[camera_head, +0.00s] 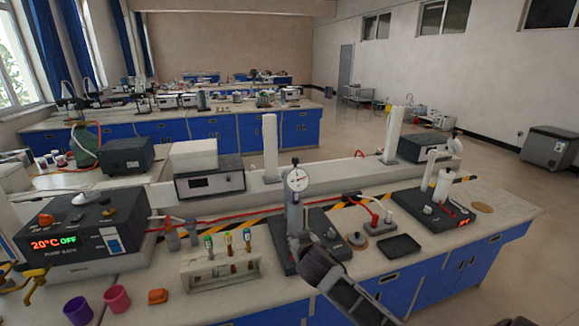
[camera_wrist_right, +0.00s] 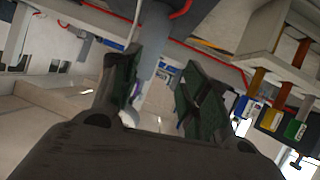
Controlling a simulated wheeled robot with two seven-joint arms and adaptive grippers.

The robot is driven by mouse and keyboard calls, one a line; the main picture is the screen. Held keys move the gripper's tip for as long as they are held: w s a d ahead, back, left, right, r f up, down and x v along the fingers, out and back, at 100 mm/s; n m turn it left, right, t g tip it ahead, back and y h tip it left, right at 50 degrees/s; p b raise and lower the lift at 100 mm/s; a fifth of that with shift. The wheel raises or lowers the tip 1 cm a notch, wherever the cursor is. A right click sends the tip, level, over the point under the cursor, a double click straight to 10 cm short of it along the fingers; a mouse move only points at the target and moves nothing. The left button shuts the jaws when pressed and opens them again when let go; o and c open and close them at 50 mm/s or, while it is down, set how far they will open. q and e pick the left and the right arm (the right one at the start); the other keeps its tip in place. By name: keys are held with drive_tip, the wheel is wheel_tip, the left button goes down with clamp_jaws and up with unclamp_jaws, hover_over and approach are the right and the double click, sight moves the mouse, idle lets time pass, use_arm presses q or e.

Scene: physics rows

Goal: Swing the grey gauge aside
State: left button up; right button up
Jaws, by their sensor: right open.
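The grey gauge, with a round white dial (camera_head: 297,179), stands upright on a dark base plate on the bench, in the middle of the head view. My right gripper (camera_head: 299,242) reaches in from the lower right, at the lower part of the gauge's grey post. In the right wrist view the gripper (camera_wrist_right: 158,78) is open, its two dark finger pads apart. A pale grey upright part (camera_wrist_right: 154,40) shows between and beyond them; I cannot tell whether either pad touches it. The gripper hides part of the base plate. My left gripper is not in view.
A rack (camera_head: 222,268) with several coloured-cap tubes stands just left of the gauge. A dark tray (camera_head: 399,246) and a stirrer plate (camera_head: 433,209) lie to the right. A red cable (camera_head: 240,220) runs behind. Pink (camera_head: 117,298) and purple (camera_head: 77,310) cups stand front left.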

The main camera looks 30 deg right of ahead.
sight(296, 161)
drive_tip(key=w+d+r+m+t+h, duration=0.1)
drive_tip(key=w+d+r+t, duration=0.1)
drive_tip(key=r, duration=0.7)
drive_tip(key=w+d+r+m+t+h, duration=0.1)
drive_tip(key=w+r+t, duration=0.1)
drive_tip(key=r, duration=0.8)
drive_tip(key=shift+w+d+r+t, duration=0.3)
drive_tip(key=shift+w+d+t, duration=0.1)
drive_tip(key=shift+w, duration=0.05)
drive_tip(key=shift+w, duration=0.15)
drive_tip(key=shift+p+x, duration=1.65)
drive_tip(key=shift+x, duration=5.15)
clamp_jaws()
